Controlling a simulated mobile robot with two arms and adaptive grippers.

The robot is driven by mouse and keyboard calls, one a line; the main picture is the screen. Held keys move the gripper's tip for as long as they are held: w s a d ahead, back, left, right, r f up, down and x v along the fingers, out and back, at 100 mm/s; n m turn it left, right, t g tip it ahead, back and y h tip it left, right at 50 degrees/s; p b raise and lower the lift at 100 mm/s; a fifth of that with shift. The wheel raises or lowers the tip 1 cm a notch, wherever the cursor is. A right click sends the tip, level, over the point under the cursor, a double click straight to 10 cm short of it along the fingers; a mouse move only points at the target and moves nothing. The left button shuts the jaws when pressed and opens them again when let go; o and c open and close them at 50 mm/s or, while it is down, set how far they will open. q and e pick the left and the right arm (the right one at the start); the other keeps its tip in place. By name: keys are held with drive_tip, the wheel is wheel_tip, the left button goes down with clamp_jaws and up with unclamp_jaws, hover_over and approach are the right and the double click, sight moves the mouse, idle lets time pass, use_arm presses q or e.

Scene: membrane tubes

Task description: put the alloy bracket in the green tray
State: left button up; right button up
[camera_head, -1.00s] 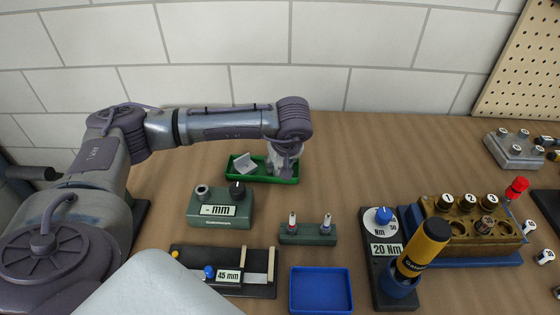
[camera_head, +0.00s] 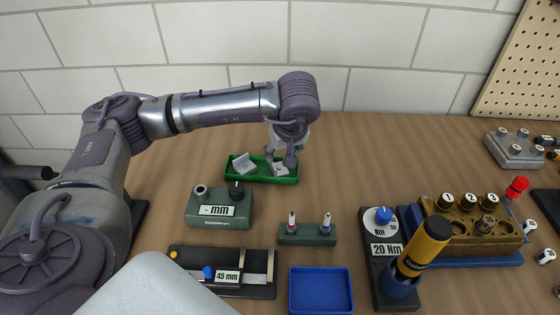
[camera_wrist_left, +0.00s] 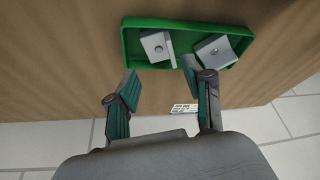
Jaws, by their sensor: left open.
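The green tray (camera_head: 262,181) stands at the back of the table, and it also fills the top of the left wrist view (camera_wrist_left: 126,48). Two light grey angled brackets lie in it, one at the left end (camera_head: 243,163) and one towards the right end (camera_head: 281,170). In the left wrist view they are the right bracket (camera_wrist_left: 215,50) and the left bracket (camera_wrist_left: 157,46). I cannot tell by look which one is the alloy bracket. My left gripper (camera_head: 282,163) is open and empty, just above the right-end bracket, fingers pointing down. My right gripper is out of view.
A green "- mm" box (camera_head: 220,208) stands in front of the tray, with a small two-post green stand (camera_head: 307,235) to its right. Nearer are a 45 mm slide gauge (camera_head: 225,275), an empty blue tray (camera_head: 321,291) and a 20 Nm unit (camera_head: 386,249). Table right of the green tray is clear.

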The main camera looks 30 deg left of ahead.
use_arm(q)
drive_tip(key=v, duration=0.5)
drive_tip(key=shift+s+d+r, duration=0.1)
drive_tip(key=shift+d+r, duration=0.05)
drive_tip(key=shift+r, duration=0.2)
drive_tip(key=shift+f, duration=0.1)
